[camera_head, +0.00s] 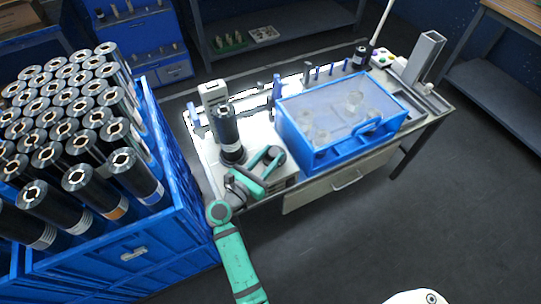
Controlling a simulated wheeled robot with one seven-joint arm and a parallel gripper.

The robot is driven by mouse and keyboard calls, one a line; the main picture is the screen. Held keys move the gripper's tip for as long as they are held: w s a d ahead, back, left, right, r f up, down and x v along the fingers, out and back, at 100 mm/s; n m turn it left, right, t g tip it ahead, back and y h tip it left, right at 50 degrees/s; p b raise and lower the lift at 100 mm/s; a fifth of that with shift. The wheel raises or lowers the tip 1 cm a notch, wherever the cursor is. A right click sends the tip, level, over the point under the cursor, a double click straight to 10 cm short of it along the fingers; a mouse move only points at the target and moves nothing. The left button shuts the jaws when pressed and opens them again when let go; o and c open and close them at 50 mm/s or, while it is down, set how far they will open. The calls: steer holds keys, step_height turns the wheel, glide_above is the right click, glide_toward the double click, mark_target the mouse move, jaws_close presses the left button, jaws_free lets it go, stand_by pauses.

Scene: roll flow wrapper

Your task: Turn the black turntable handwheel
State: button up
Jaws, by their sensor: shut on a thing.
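A black roll (226,128) stands upright on the left end of the bench. The black turntable handwheel (232,158) shows as a dark disc at the roll's foot, partly hidden by my arm. My green arm reaches up from the bottom and folds over the front left corner of the bench. My gripper (239,173) is low by the front of the disc, shut on the handwheel. The fingertips are small and largely hidden by the arm links, so the exact place of the grip is not clear.
Blue crates (120,255) full of upright black rolls stand close on the left. A blue box with a clear lid (340,105) sits right of my arm. Small tools line the bench's back edge. A drawer (345,180) is below. The floor at right is clear.

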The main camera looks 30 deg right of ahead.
steer(key=shift+s+d+n+t+y, duration=0.1)
steer(key=shift+s+n+t+y, duration=0.05)
steer(key=shift+n+t+y, duration=0.55)
steer(key=shift+s+n+t+y, duration=0.15)
steer(key=shift+n+t+y, duration=0.2)
steer(key=shift+t, duration=0.55)
steer(key=shift+s+d+n+t+y, duration=0.1)
steer(key=shift+n+t+y, duration=1.7)
steer(key=shift+y, duration=0.15)
steer(key=shift+n+y, duration=0.25)
steer(key=shift+y, duration=0.15)
steer(key=shift+s+d+f+n+t+y, duration=0.15)
steer(key=shift+n+t+y, duration=0.3)
steer(key=shift+n+y, duration=0.45)
steer(key=shift+w+d+r+n+t+y, duration=0.15)
steer(key=shift+n+t+y, duration=0.4)
steer(key=shift+y, duration=0.7)
steer(key=shift+s+d+f+n+t+y, duration=0.15)
steer(key=shift+d+n+t+y, duration=0.2)
steer(key=shift+n+y, duration=0.55)
steer(key=shift+a, duration=0.1)
steer(key=o, duration=1.1)
steer(key=shift+c, duration=0.2)
steer(key=shift+s, duration=0.1)
